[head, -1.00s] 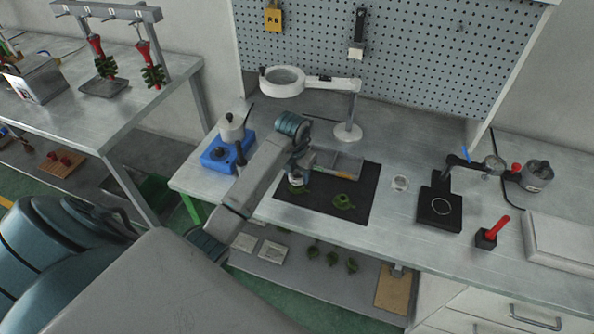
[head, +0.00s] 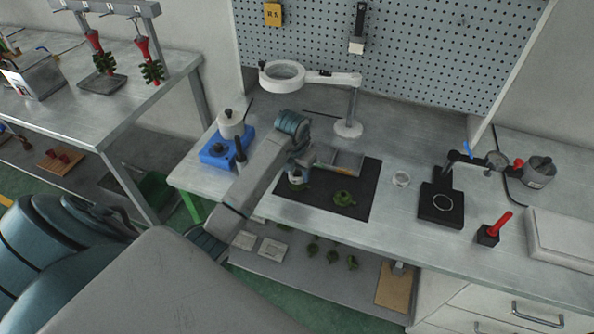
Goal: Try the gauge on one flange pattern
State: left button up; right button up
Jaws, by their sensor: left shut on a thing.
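Two green flange patterns are on the black mat (head: 325,207). The right flange pattern (head: 344,198) lies clear of my arm. The left flange pattern (head: 302,187) is at the tip of my left gripper (head: 297,181), which partly covers it. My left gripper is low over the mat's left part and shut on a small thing. I cannot make out whether that is the gauge or the pattern itself. My right gripper is out of view.
A magnifier lamp (head: 347,129) stands behind the mat. A grey tray (head: 347,160) lies at its back edge.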

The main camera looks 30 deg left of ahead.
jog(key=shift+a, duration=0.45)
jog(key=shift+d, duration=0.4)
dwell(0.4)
pick_arm(q)
jog(key=shift+f+b, duration=0.25)
jog(key=shift+b, duration=0.05)
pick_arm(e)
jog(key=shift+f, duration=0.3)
pick_arm(q)
jog(key=shift+f, duration=0.25)
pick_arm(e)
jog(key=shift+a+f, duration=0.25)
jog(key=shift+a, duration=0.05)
pick_arm(q)
jog(key=shift+f+b, duration=0.15)
jog(key=shift+b, duration=0.25)
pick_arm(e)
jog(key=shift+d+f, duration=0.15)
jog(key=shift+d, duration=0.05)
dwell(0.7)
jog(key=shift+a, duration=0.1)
